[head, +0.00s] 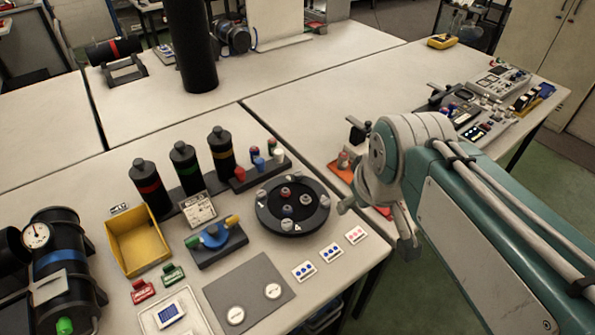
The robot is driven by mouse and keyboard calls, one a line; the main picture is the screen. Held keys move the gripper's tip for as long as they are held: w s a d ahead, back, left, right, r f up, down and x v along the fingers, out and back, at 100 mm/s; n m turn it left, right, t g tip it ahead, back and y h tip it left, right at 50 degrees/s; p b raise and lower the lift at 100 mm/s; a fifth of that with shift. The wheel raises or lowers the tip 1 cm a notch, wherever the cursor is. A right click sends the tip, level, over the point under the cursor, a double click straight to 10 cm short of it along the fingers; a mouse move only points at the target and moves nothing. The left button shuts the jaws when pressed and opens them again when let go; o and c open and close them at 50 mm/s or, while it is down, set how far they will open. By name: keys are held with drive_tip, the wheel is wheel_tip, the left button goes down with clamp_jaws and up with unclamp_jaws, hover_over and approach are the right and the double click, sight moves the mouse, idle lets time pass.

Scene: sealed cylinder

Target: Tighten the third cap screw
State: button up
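A round black disc (268,222) lies near the front right corner of the bench. Pale marks sit around its rim, one like a 4. Several small red and grey screw-like pieces stand on it; which is the third cap screw I cannot tell. My gripper (376,226) hangs to the right of the disc, over the bench's right edge, apart from it. Its two fingers look spread, with nothing seen held between them. An orange-red base (338,173) behind my gripper is partly hidden by my arm.
Three dark cylinders (184,168) and a rack of coloured pieces (262,170) stand behind. A yellow bin (137,240), a blue fixture (214,238) and a grey mat (251,290) with two white discs lie left. Small cards (331,252) lie in front of the disc.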

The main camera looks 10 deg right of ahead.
drive_tip(key=w+r+n+g, duration=0.1)
drive_tip(key=w+n, duration=0.4)
drive_tip(key=w, duration=0.3)
drive_tip(key=n+g, duration=0.4)
drive_tip(key=n, duration=1.2)
hover_over(297, 172)
wheel_tip(297, 172, down, 15)
wheel_tip(297, 172, down, 11)
drive_tip(key=shift+r, duration=0.1)
clamp_jaws()
